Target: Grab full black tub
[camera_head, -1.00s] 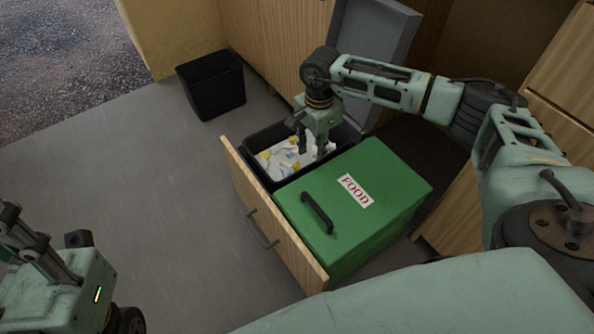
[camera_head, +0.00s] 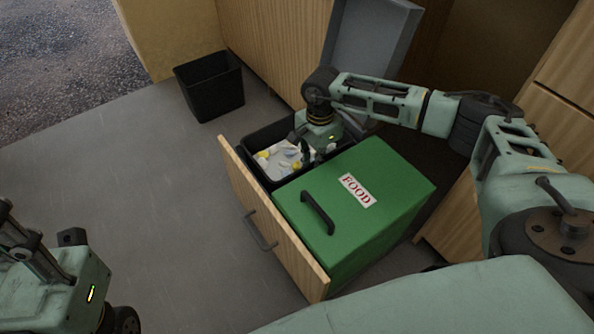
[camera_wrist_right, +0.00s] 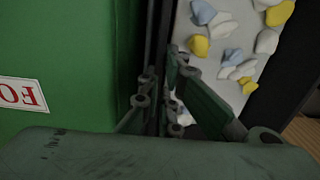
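The full black tub (camera_head: 254,148) stands in the pulled-out drawer, behind the green bin. It holds white, blue and yellow pieces, and its black wall also shows in the wrist view (camera_wrist_right: 283,85). My right gripper (camera_head: 318,158) points down over the tub's side next to the green bin. In the wrist view the right fingers (camera_wrist_right: 162,68) are apart, one on each side of the dark rim; whether they touch it is unclear. Part of my left arm, with a green housing (camera_head: 55,290), shows at the lower left; its fingers cannot be made out.
The green FOOD bin (camera_head: 375,225) with a black handle fills the near part of the wooden drawer (camera_head: 290,255). A grey lid or panel (camera_head: 365,45) stands upright behind the tub. Another black tub (camera_head: 210,88), apparently empty, stands on the floor. The grey floor at left is clear.

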